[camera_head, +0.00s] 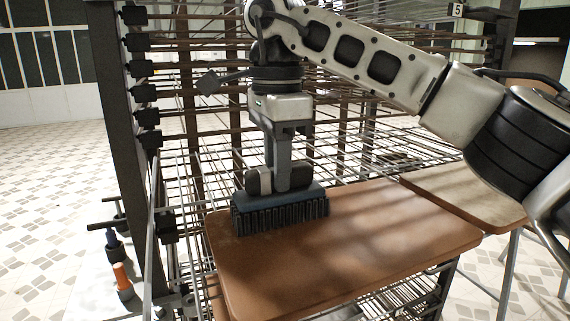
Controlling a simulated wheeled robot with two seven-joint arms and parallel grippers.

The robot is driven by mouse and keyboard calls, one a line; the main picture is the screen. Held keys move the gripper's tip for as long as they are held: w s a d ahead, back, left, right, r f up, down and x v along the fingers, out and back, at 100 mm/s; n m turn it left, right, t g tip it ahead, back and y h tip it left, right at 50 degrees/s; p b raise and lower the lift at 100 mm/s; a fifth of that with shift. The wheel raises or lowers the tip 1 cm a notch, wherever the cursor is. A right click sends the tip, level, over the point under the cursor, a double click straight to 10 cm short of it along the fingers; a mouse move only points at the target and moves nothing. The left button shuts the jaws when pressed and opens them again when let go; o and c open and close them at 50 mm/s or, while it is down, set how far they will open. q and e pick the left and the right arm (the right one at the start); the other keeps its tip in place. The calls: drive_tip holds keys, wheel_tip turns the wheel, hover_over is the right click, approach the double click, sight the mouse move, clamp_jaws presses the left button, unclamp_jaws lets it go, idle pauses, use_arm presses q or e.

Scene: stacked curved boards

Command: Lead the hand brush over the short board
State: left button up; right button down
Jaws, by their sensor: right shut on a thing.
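My right gripper (279,178) comes down from the arm at the right and is shut on the hand brush (279,211). The brush has a blue-grey back and dark bristles. It sits over the far left part of a brown board (350,255), with its bristles down at the surface. Whether they press on the board I cannot tell. A second, shorter-looking board (470,192) lies to the right, partly behind my arm. My left gripper does not show.
A dark metal rack with many thin rods (350,130) stands behind and under the boards. Its upright post (130,150) is at the left. Orange and blue handled items (122,277) stand at the lower left. Tiled floor is open at the left.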

sight(244, 195)
drive_tip(key=shift+s+a+f, duration=0.1)
drive_tip(key=shift+s+a, duration=0.05)
drive_tip(key=shift+a, duration=0.3)
drive_tip(key=shift+s+a+f, duration=0.1)
drive_tip(key=shift+s+a, duration=0.05)
drive_tip(key=shift+a, duration=0.25)
drive_tip(key=shift+s+a, duration=0.1)
drive_tip(key=shift+a, duration=0.05)
drive_tip(key=shift+s+a+r, duration=0.1)
drive_tip(key=shift+s+a, duration=0.1)
drive_tip(key=shift+a, duration=0.45)
drive_tip(key=shift+s+a+r, duration=0.1)
drive_tip(key=shift+s+a, duration=0.05)
drive_tip(key=shift+a, duration=0.5)
drive_tip(key=shift+s+a, duration=0.25)
drive_tip(key=shift+a, duration=0.45)
drive_tip(key=shift+s+a, duration=0.2)
drive_tip(key=shift+a, duration=0.5)
drive_tip(key=shift+r, duration=0.1)
drive_tip(key=shift+w+a, duration=0.3)
drive_tip(key=shift+w, duration=0.6)
drive_tip(key=shift+w+a, duration=0.25)
drive_tip(key=shift+w, duration=0.6)
